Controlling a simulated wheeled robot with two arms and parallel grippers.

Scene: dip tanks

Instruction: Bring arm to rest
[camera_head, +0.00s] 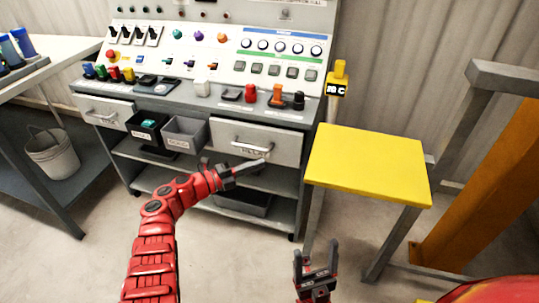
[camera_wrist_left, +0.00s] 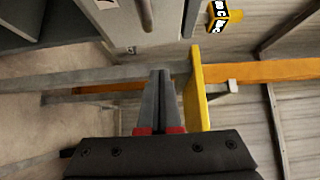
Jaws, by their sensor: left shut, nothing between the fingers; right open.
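My left arm is red and comes up from the bottom left in the head view. Its gripper (camera_head: 250,165) is shut and empty, in front of the cabinet's right drawer (camera_head: 258,143), below the handle. In the left wrist view the two grey fingers of this gripper (camera_wrist_left: 159,75) lie together with nothing between them. My right gripper (camera_head: 316,258) is at the bottom of the head view, open and empty, pointing up over the floor. I cannot tell whether the left fingertips touch the drawer.
A control cabinet (camera_head: 190,85) with switches, knobs and buttons stands ahead. A yellow table (camera_head: 368,163) stands to its right, with an orange beam (camera_head: 490,185) beyond. A yellow-black device (camera_head: 338,80) is near the cabinet. A bucket (camera_head: 54,152) sits under the left table. Open floor (camera_head: 235,260) lies in front.

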